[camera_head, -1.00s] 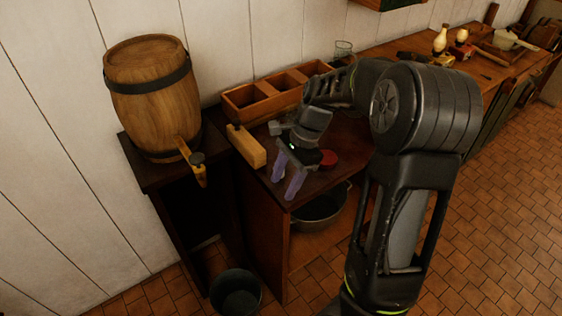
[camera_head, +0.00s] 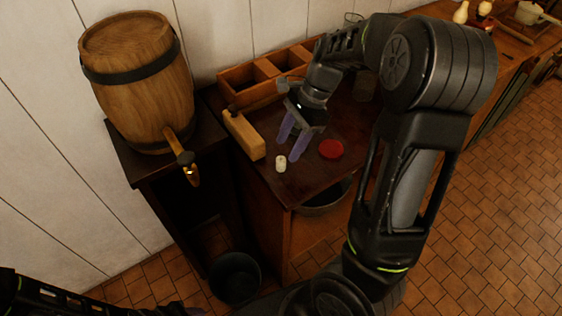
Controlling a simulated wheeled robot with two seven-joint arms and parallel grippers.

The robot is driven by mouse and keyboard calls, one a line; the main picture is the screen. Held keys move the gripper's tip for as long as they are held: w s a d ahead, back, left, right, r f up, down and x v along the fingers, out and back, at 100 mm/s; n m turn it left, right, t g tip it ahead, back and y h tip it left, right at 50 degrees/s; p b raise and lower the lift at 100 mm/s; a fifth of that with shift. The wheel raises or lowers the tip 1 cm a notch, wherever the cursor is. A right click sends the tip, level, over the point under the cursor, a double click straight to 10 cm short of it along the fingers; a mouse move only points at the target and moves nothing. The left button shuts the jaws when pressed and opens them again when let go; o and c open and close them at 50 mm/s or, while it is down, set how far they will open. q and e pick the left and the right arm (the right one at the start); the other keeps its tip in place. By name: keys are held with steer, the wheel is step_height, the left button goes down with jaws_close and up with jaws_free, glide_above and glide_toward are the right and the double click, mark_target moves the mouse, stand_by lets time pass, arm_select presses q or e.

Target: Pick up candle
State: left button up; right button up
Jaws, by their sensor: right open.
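A small white candle (camera_head: 281,163) stands upright near the front left corner of the dark wooden counter (camera_head: 300,184). My right gripper (camera_head: 289,147) is just behind and to the right of the candle, pointing down, its two purple fingers apart with nothing between them. The fingers look close to the candle, but I cannot tell the exact gap. Part of my left arm shows dark at the bottom left; its fingertips are not clearly seen.
A red round object (camera_head: 331,149) lies right of the gripper. A wooden block (camera_head: 244,135) lies left of the candle, and a compartmented wooden box (camera_head: 238,96) stands behind. A barrel (camera_head: 138,85) stands at left. A pot (camera_head: 325,203) sits below, a bucket (camera_head: 236,280) on the floor.

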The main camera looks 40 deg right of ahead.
mark_target(283, 158)
steer(key=shift+a+f, duration=0.15)
steer(key=shift+f, duration=0.15)
steer(key=shift+x, duration=2.65)
jaws_close()
